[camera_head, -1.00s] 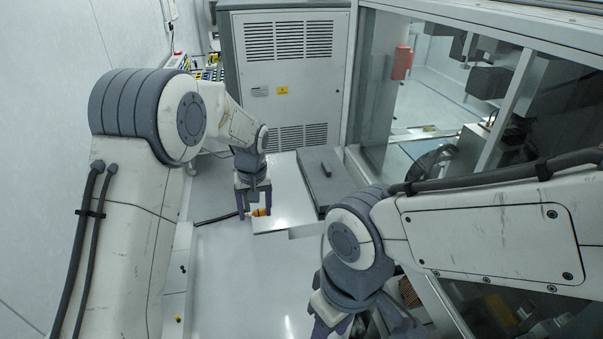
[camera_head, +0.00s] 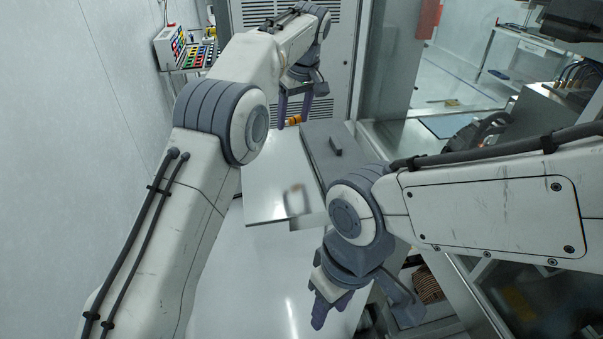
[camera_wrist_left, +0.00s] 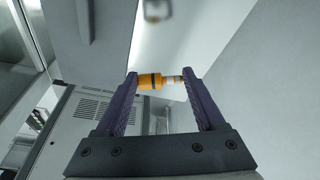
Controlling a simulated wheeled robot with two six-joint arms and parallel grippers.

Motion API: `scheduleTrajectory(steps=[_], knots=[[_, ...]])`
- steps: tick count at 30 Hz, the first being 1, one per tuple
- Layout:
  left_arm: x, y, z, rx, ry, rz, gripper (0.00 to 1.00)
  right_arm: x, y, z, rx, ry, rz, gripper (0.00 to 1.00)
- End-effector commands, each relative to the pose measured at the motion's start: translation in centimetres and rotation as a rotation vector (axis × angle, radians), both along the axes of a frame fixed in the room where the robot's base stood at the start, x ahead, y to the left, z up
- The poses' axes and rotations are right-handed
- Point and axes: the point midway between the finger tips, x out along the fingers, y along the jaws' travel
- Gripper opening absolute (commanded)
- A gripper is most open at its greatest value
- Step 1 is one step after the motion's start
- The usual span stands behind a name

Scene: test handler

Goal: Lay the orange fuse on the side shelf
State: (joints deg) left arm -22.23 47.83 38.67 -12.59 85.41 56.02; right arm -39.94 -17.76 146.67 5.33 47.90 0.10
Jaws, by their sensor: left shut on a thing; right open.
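My left gripper (camera_head: 294,121) is shut on the orange fuse (camera_head: 294,119) and holds it level above the far end of a white surface. In the left wrist view the fuse (camera_wrist_left: 154,82) lies crosswise between the two fingertips, with a dark band and a pale metal end. My right gripper (camera_head: 328,308) is open and empty, low at the near side, well away from the fuse. A glossy white surface (camera_head: 268,178) lies below my left gripper. I cannot tell for sure if it is the side shelf.
A dark grey slab (camera_head: 328,165) with a black handle (camera_head: 336,146) lies on the right of the white surface. A rack of coloured parts (camera_head: 193,52) stands by the left wall. A grey cabinet (camera_head: 345,75) closes the back. Glass panels stand at right.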

Motion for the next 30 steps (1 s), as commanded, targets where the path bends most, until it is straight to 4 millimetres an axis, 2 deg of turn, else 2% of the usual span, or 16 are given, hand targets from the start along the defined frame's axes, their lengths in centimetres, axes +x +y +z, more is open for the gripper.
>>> scheduleTrajectory(steps=[2,8,19,26,30], knots=[[-1.1,-0.1,-1.0,0.0,0.0,-0.002,0.19,0.0,0.0,-1.3,0.0,0.0,-0.001,0.45],[-3.5,-0.5,-2.2,0.0,0.001,-0.002,0.19,0.0,0.0,-1.8,0.0,0.0,-0.001,0.45],[-8.7,-1.4,-5.2,0.001,0.001,-0.002,0.19,0.0,0.0,-1.3,0.0,0.0,-0.001,0.45],[-10.1,-1.6,-6.3,-0.001,0.001,0.001,0.19,0.0,0.0,-1.1,0.0,0.0,-0.001,0.45],[-10.2,-1.6,-8.1,0.002,0.004,0.0,0.19,0.0,0.0,-0.2,0.0,0.0,-0.001,0.45]])
